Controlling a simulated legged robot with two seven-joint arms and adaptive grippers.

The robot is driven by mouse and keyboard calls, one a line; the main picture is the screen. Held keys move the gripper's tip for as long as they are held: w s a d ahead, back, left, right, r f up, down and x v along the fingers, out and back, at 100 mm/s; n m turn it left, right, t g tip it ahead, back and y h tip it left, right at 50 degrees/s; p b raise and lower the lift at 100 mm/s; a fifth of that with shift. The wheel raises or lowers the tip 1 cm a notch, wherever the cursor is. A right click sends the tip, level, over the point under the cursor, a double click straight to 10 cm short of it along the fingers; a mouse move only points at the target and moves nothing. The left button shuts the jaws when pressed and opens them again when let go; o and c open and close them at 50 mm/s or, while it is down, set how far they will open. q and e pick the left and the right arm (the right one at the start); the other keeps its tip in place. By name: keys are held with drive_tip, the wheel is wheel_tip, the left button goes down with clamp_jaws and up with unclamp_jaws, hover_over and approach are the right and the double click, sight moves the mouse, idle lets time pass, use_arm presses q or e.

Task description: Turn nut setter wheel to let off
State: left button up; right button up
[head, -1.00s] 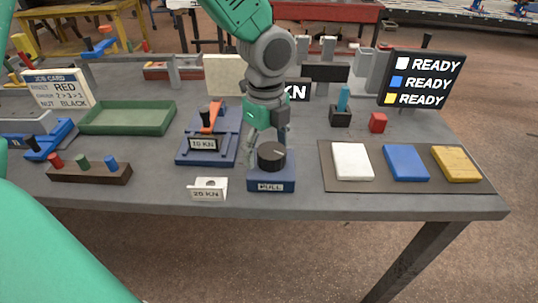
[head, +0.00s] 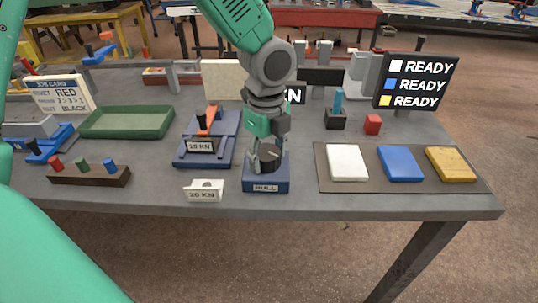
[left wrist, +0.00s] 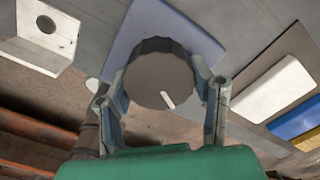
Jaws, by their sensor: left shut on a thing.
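The nut setter wheel is a dark round knob (head: 269,156) with a pale pointer mark, on a blue base (head: 266,181) labelled PULL at the bench's front. My left gripper (head: 266,160) comes down onto it from above and is shut on the wheel. In the left wrist view the wheel (left wrist: 160,78) sits between the two fingers of the left gripper (left wrist: 165,95), and its pale mark points toward the lower right. The fingers partly hide the wheel's sides. My right gripper is not in view.
A white bracket labelled 20 KN (head: 204,190) stands just left of the base. A blue fixture labelled 15 KN (head: 188,157) is behind it. A brown mat (head: 400,183) with white, blue and yellow pads lies to the right. A READY board (head: 417,82) stands behind.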

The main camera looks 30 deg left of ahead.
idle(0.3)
use_arm(q)
drive_tip(key=shift+r+n+p, duration=0.1)
drive_tip(key=shift+n+p, duration=0.5)
drive_tip(key=shift+p, duration=0.25)
drive_tip(key=n+p, duration=0.9)
drive_tip(key=n, duration=0.1)
drive_tip(key=shift+w+p, duration=0.2)
drive_tip(key=shift+p, duration=0.1)
drive_tip(key=n+p, duration=0.3)
drive_tip(key=n, duration=0.3)
drive_tip(key=shift+w+a+n, duration=0.1)
drive_tip(key=shift+w+n, duration=0.05)
drive_tip(key=shift+n, duration=0.25)
drive_tip(key=n+p, duration=0.1)
drive_tip(key=n, duration=0.1)
drive_tip(key=shift+a+n+p, duration=0.1)
drive_tip(key=shift+n+p, duration=0.2)
drive_tip(key=shift+w+n+p, duration=0.15)
drive_tip(key=shift+n+p, duration=0.45)
drive_tip(key=shift+n, duration=1)
drive_tip(key=shift+a, duration=0.1)
